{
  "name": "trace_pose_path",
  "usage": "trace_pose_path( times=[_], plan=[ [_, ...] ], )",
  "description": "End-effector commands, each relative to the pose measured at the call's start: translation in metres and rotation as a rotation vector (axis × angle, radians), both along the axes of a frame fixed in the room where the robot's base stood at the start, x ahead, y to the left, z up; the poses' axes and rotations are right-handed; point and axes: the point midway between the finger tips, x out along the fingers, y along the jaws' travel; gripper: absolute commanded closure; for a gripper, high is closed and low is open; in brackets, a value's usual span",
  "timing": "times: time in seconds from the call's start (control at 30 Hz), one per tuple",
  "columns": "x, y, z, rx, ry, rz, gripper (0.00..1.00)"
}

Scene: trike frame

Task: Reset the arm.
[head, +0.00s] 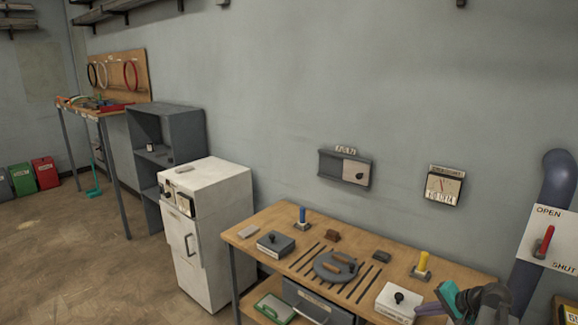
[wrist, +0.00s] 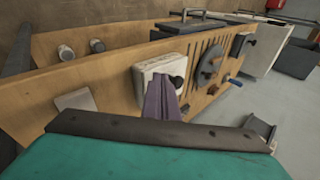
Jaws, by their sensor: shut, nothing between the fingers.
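My gripper (wrist: 162,100) shows in the wrist view as purple-grey fingers, shut and empty. The fingers overlap the white box with a black knob (wrist: 150,72) in the picture; I cannot tell the gap. In the head view my arm's teal and dark parts are at the bottom right, by the right end of the wooden bench (head: 255,238). The white box (head: 392,306) stands on the bench just left of my arm.
The bench holds a round grey plate (head: 322,272), a grey box (head: 275,244), a blue-handled piece (head: 302,218) and a yellow-handled piece (head: 422,265). A red lever on an OPEN/SHUT panel (head: 538,225) is at right.

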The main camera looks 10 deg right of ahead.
Motion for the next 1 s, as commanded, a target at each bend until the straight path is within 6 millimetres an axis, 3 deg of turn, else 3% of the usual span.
trace_pose_path(
  times=[0.1, 0.47, 1.0],
  plan=[
    [0.006, 0.037, -0.021, -0.036, 0.050, 0.071, 1.00],
    [0.007, 0.134, -0.079, -0.167, 0.182, 0.287, 1.00],
    [-0.023, 0.258, -0.146, -0.408, 0.334, 0.630, 1.00]
  ],
)
